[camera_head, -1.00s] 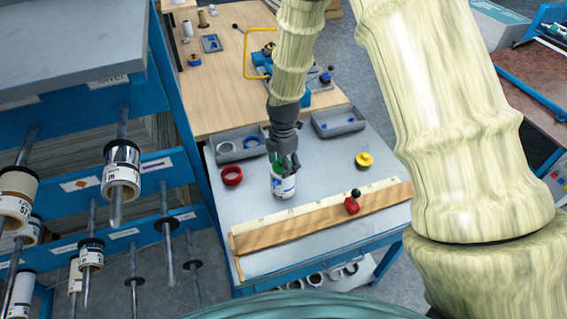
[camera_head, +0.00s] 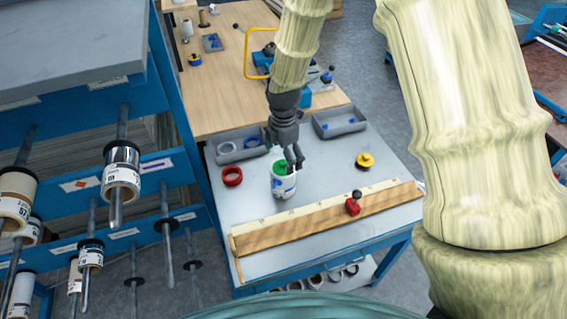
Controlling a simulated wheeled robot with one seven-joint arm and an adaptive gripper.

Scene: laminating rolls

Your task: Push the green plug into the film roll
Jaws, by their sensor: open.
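A white film roll (camera_head: 283,186) with dark blue print stands upright on the grey work table (camera_head: 330,185). The green plug (camera_head: 280,168) shows at the top of the roll; how deep it sits I cannot tell. My gripper (camera_head: 294,165) is open, pointing down, just right of the plug at about the roll's top. Its fingers hold nothing I can see and overlap the roll's upper right edge in the picture; whether they touch it I cannot tell.
A red ring (camera_head: 231,176) lies left of the roll, a yellow knobbed piece (camera_head: 364,160) to the right. A wooden ruler bar with a red slider (camera_head: 353,206) runs along the front edge. Grey bins (camera_head: 338,122) stand behind. A rack with rolls (camera_head: 121,172) is at left.

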